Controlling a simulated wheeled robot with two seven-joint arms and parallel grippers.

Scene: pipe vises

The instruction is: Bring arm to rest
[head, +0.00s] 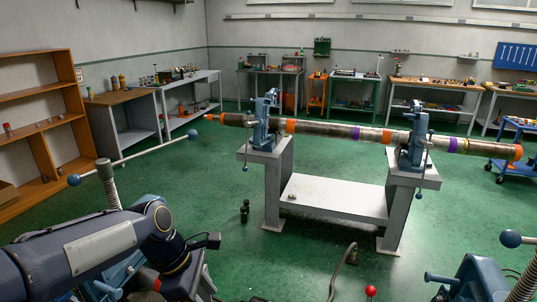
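My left arm (105,240) comes in from the lower left and bends down at a rounded joint. Its wrist end, with a dark collar, sits at the bottom edge beside blue vise parts. The fingers of my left gripper do not show, so whether it is open or shut is hidden. My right arm and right gripper are not in view. A long banded pipe (325,129) lies level across two blue vises, the left vise (264,125) and the right vise (414,142). Each vise stands on one end of a grey bench (335,193). No gripper touches this pipe.
A near vise handle bar (135,157) with ball ends rises on a threaded screw (108,184) by my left arm. More blue vise parts (470,276) fill the lower right. Shelves (35,120) stand at left, workbenches along the back. Green floor (330,265) is mostly clear.

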